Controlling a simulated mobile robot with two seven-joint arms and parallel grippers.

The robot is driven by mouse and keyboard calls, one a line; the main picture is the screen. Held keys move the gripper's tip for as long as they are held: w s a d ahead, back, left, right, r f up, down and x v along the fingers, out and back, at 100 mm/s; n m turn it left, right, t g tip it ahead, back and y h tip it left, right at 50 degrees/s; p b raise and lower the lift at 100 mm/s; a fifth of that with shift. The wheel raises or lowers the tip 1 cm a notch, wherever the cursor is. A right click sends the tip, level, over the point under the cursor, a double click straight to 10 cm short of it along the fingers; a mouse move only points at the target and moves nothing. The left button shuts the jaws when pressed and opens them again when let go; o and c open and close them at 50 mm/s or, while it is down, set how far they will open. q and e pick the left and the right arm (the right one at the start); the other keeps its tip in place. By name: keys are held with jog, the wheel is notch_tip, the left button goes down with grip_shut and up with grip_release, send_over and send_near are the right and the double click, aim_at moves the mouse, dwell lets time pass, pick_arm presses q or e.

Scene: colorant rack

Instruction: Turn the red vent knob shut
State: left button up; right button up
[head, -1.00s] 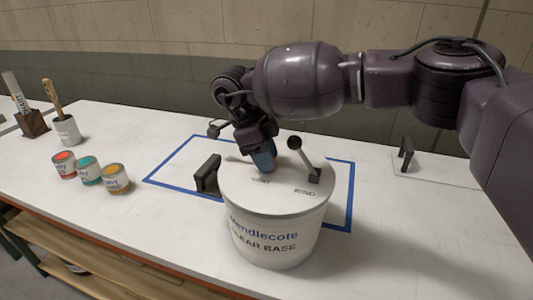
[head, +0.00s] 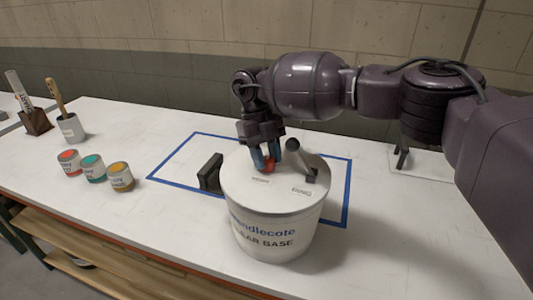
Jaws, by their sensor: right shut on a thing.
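The red vent knob (head: 267,167) sits on the lid of the white bucket (head: 273,236), near the lid's far edge. My right gripper (head: 265,162) is shut on the knob, with its blue fingertips on either side of it; the fingers hide part of the knob. A lever with a dark ball end (head: 300,158) stands tilted on the lid, just right of the gripper. My left gripper is not in view.
A blue tape outline (head: 187,147) surrounds the bucket on the white table. A black upright block (head: 210,172) stands left of the bucket. Three small paint cans (head: 121,177), a brush cup (head: 71,127) and a dark holder (head: 35,121) are at the left. The table's front right is clear.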

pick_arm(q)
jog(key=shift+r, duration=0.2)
pick_arm(e)
jog(key=shift+r+m, duration=0.15)
jog(key=shift+m, duration=0.25)
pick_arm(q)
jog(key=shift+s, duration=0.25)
pick_arm(e)
jog(key=shift+y, duration=0.3)
jog(key=o, duration=0.8)
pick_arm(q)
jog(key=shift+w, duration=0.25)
pick_arm(e)
jog(key=shift+o, duration=0.6)
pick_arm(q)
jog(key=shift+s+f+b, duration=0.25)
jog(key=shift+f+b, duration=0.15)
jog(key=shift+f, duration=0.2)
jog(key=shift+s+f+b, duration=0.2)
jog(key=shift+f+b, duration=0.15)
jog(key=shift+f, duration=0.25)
pick_arm(e)
jog(key=v, duration=1)
jog(key=shift+r, duration=0.3)
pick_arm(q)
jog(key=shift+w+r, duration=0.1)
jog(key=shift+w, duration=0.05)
pick_arm(e)
jog(key=shift+a+f, duration=0.1)
